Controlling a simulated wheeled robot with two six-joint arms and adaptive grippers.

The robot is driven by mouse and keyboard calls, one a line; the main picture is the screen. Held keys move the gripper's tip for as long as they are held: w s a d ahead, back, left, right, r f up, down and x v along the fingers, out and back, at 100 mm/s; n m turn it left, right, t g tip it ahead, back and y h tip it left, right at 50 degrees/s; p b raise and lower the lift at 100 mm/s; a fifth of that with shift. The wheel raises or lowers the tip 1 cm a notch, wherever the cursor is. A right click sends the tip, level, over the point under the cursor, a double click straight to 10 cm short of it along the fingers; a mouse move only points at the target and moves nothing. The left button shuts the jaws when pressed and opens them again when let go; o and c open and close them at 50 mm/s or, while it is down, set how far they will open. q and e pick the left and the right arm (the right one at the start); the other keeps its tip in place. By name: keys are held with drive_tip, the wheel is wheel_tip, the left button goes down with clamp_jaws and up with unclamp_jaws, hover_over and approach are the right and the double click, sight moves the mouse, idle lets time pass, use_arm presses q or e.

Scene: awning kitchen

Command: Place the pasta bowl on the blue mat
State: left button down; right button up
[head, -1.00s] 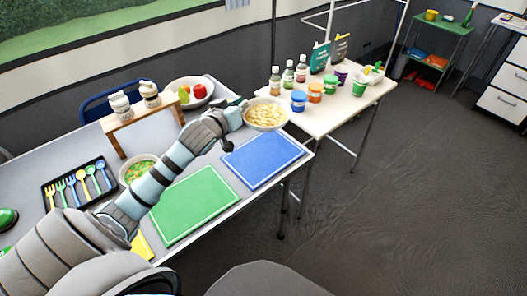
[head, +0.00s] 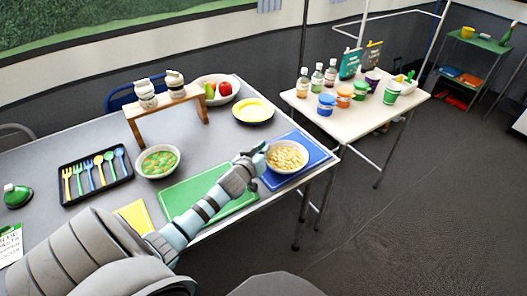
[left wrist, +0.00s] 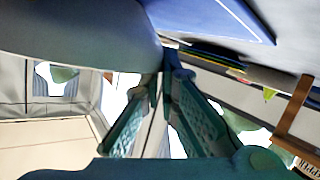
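The pasta bowl (head: 287,157), white and full of pale pasta, is upright over the blue mat (head: 318,150) at the table's right end. I cannot tell whether its base touches the mat. My left gripper (head: 261,152) is at the bowl's left rim. In the left wrist view, the teal fingers (left wrist: 164,80) come close together at the rim of the bowl (left wrist: 80,25), so the gripper looks shut on it. The blue mat (left wrist: 215,15) shows beyond the bowl there. My right gripper is in neither view.
A green mat (head: 185,196) lies left of the blue one, partly under my arm. A vegetable bowl (head: 158,162), cutlery tray (head: 95,178), yellow plate (head: 253,111) and fruit bowl (head: 216,90) stand on the table. A side table (head: 340,118) holds jars and bottles.

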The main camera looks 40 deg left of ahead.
use_arm(q)
drive_tip(key=c, duration=1.8)
unclamp_jaws()
drive_tip(key=shift+s, duration=0.1)
drive_tip(key=p+v, duration=0.2)
drive_tip(key=v, duration=0.9)
drive_tip(key=shift+s+r+p, duration=0.15)
drive_tip(key=shift+r+p, duration=0.05)
drive_tip(key=shift+p, duration=0.1)
drive_tip(key=shift+s+d+r, duration=0.1)
drive_tip(key=shift+s, duration=0.1)
